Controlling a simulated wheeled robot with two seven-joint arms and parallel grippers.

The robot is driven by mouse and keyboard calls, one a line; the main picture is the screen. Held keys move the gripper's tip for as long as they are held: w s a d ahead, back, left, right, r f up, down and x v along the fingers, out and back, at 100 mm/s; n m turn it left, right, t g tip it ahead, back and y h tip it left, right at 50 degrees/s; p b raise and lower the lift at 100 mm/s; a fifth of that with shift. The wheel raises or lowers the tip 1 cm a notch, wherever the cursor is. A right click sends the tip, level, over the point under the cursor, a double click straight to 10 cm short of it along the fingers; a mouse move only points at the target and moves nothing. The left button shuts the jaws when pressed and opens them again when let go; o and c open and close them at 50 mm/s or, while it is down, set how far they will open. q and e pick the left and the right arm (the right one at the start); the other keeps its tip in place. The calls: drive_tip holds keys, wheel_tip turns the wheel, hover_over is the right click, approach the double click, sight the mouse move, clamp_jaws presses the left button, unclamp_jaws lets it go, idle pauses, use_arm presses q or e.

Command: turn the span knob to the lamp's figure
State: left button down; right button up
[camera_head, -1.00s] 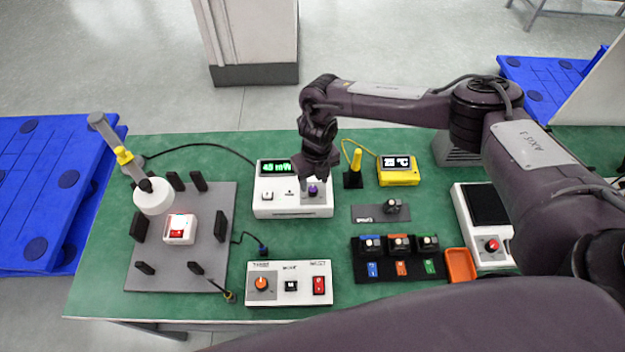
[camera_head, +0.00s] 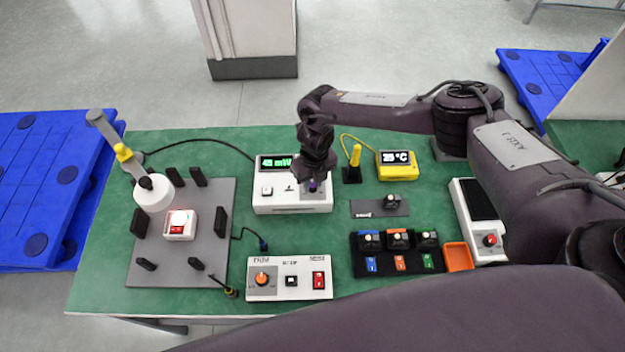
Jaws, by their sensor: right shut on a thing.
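The meter (camera_head: 265,204) is a white box with a green display (camera_head: 274,163) that seems to read about 45 mW. Its purple knob (camera_head: 313,187) is on the right of the face, mostly hidden by my right gripper (camera_head: 313,181). The gripper comes down from above and is shut on this knob. Which knob is labelled span is too small to read. A small white unit with a red switch (camera_head: 177,229) sits on the grey plate, and its top (camera_head: 179,216) glows white. A white round head (camera_head: 153,192) on a grey and yellow stand is beside it. My left gripper is not in view.
A white control box (camera_head: 263,292) with an orange knob and red switch stands in front. A yellow thermometer (camera_head: 397,172), a black tray (camera_head: 376,267) with several coloured parts, and an orange bin (camera_head: 458,256) are to the right. Cables cross the green table (camera_head: 215,145).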

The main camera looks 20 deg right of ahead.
drive_tip(key=m, duration=0.3)
drive_tip(key=shift+b, duration=0.3)
drive_tip(key=m, duration=0.2)
drive_tip(key=shift+m, duration=0.4)
drive_tip(key=m, duration=0.3)
drive_tip(key=shift+r+m, duration=0.1)
drive_tip(key=shift+m, duration=0.2)
drive_tip(key=shift+m+t+p, duration=0.3)
drive_tip(key=shift+m+p, duration=0.4)
drive_tip(key=shift+m, duration=1.1)
drive_tip(key=o, duration=1)
